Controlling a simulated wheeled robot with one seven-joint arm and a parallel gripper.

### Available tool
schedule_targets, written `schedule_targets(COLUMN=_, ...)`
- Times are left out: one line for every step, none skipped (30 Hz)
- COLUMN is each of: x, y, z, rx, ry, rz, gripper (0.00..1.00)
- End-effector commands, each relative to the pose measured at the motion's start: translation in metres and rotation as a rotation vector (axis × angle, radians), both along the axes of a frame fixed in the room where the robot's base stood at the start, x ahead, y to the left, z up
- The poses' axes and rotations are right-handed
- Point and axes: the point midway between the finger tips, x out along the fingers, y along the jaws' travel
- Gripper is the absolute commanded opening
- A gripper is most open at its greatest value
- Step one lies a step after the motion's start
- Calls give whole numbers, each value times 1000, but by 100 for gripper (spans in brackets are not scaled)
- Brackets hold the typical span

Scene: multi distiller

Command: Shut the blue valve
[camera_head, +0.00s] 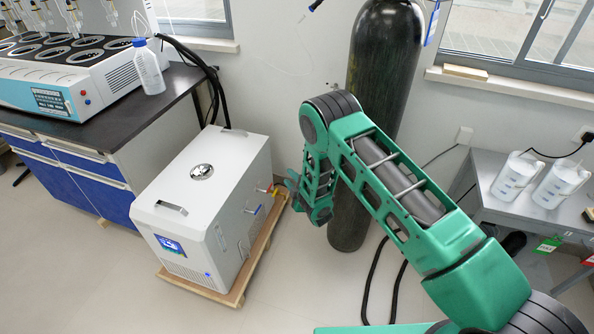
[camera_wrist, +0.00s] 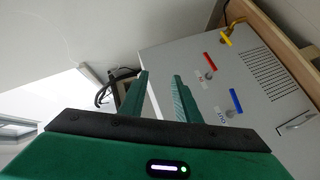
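The blue valve (camera_wrist: 235,101) is a small blue lever on the side panel of the white chiller box (camera_wrist: 185,50). In the wrist view it lies right of my gripper (camera_wrist: 161,76), apart from the fingers. My gripper's two green fingers are open, with an empty gap between them. In the head view the blue valve (camera_head: 252,210) shows small on the right side of the chiller (camera_head: 190,200). My gripper (camera_head: 291,183) hangs just right of that side, partly hidden by my own arm.
A red valve (camera_wrist: 211,62) and a yellow handle (camera_wrist: 226,40) sit on the same panel. The chiller stands on a wooden base (camera_head: 235,292). A dark gas cylinder (camera_head: 385,75) stands behind my arm. A bench (camera_head: 125,120) is left, a grey table (camera_head: 490,195) right.

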Motion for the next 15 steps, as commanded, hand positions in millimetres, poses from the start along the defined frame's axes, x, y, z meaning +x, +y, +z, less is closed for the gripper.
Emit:
schedule_targets(x=4, y=-4, z=8, rx=8, ry=9, rz=-14, gripper=30)
schedule_targets(x=6, y=-6, z=12, rx=13, ry=18, rz=-23, gripper=30)
schedule_targets(x=8, y=-8, z=17, rx=20, ry=26, rz=-32, gripper=30)
schedule_targets(x=10, y=-10, z=20, rx=23, ry=35, rz=-40, gripper=30)
schedule_targets(x=11, y=-12, z=23, rx=26, ry=40, rz=-47, gripper=30)
schedule_targets(x=13, y=-14, z=26, rx=31, ry=48, rz=-56, gripper=30)
schedule_targets(x=13, y=-16, z=28, rx=34, ry=55, rz=-62, gripper=30)
schedule_targets(x=14, y=-18, z=30, rx=37, ry=60, rz=-67, gripper=30)
schedule_targets(x=15, y=-19, z=33, rx=41, ry=64, rz=-72, gripper=30)
schedule_targets(x=16, y=-20, z=35, rx=42, ry=67, rz=-76, gripper=30)
schedule_targets(x=17, y=-21, z=36, rx=44, ry=71, rz=-80, gripper=30)
schedule_targets(x=17, y=-22, z=37, rx=45, ry=74, rz=-82, gripper=30)
schedule_targets(x=17, y=-23, z=37, rx=46, ry=76, rz=-84, gripper=30)
schedule_targets(x=17, y=-23, z=38, rx=47, ry=77, rz=-86, gripper=30)
schedule_targets(x=18, y=-24, z=38, rx=47, ry=79, rz=-86, gripper=30)
